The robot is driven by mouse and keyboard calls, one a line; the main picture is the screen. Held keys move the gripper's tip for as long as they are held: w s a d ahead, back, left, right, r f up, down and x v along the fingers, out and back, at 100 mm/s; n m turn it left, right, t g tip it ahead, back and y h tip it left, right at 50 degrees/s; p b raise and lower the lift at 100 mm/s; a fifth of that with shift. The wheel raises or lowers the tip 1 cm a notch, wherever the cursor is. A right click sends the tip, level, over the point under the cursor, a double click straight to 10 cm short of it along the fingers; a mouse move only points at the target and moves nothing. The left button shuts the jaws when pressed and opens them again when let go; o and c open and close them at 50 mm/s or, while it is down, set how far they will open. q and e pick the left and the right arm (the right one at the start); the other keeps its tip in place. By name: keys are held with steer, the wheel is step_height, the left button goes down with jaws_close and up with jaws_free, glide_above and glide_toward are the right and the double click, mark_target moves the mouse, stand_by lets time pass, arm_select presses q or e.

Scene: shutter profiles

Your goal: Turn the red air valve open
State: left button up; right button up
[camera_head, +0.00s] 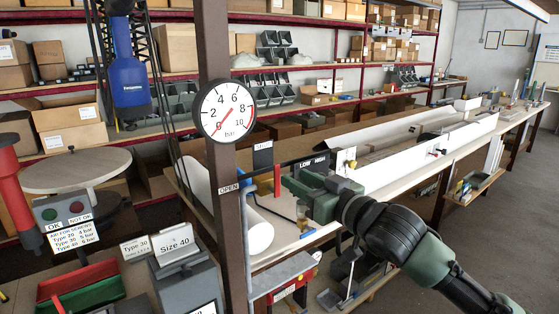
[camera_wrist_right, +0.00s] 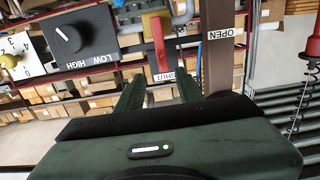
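The red air valve handle (camera_head: 277,180) stands upright beside the post in the head view, just below the SHUT label. In the upside-down right wrist view the red handle (camera_wrist_right: 159,42) points at the SHUT label (camera_wrist_right: 164,77). The OPEN label (camera_wrist_right: 222,34) is off to the side; it also shows on the post in the head view (camera_head: 228,188). My right gripper (camera_wrist_right: 160,92) is open, its two fingers apart with the handle ahead between them. It appears not to touch the handle. My left gripper is not in view.
A black LOW/HIGH knob box (camera_wrist_right: 78,38) sits close beside the valve. A round bar gauge (camera_head: 228,111) on the brown post (camera_head: 219,60) has its needle near 0. A white roll (camera_head: 220,195) and long white profiles (camera_head: 380,150) lie on the bench behind.

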mark_target(278, 169)
steer(key=p+x, duration=0.2)
steer(key=x, duration=0.5)
steer(key=shift+a+r, duration=0.15)
steer(key=shift+a, duration=0.15)
steer(key=shift+w+a+p, duration=0.25)
steer(key=shift+p, duration=0.05)
jaws_close()
stand_by(0.9)
